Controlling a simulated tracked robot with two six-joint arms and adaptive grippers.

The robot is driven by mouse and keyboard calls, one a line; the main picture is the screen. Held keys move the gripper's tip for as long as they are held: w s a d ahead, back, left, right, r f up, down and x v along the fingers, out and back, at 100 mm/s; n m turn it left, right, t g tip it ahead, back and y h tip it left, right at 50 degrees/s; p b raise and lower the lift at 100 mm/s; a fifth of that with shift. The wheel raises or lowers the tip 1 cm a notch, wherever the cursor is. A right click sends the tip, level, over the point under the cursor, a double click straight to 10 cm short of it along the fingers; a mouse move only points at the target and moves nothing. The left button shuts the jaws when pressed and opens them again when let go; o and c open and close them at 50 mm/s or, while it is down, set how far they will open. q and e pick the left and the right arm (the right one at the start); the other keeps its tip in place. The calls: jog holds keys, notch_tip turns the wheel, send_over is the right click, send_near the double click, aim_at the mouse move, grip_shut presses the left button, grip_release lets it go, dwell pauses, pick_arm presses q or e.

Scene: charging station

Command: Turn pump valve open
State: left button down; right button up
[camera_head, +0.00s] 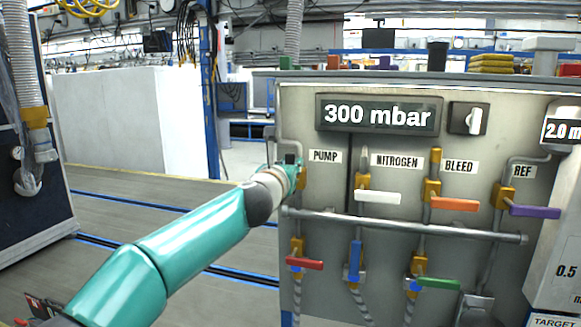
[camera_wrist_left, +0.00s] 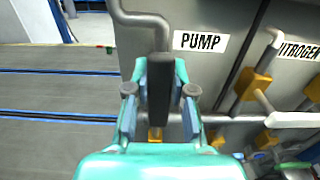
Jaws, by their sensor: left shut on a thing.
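The PUMP valve sits below the PUMP label (camera_head: 325,156) at the left of the grey panel. Its black handle (camera_wrist_left: 159,90) shows in the left wrist view, between the two fingers and in line with the bent pipe above. My left gripper (camera_head: 293,172) is at this valve and shut on the handle; it also shows in the left wrist view (camera_wrist_left: 160,108). In the head view the gripper hides most of the valve, with a bit of its yellow body showing at the right. My right gripper is not in view.
To the right are the NITROGEN valve with a white handle (camera_head: 377,197), the BLEED valve with an orange handle (camera_head: 455,204) and the REF valve with a purple handle (camera_head: 535,211). A horizontal pipe (camera_head: 400,227) runs below them. The display (camera_head: 378,115) reads 300 mbar.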

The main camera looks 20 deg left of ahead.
pick_arm(q)
jog(key=c, duration=1)
grip_release()
jog(key=shift+w+f, duration=0.1)
jog(key=shift+f, duration=0.3)
jog(key=shift+c, duration=0.2)
jog(key=shift+o, duration=0.4)
jog(key=shift+r, duration=0.15)
jog(key=shift+r, duration=0.1)
jog(key=shift+s, duration=0.2)
jog(key=s, duration=1.1)
jog(key=shift+s, duration=0.35)
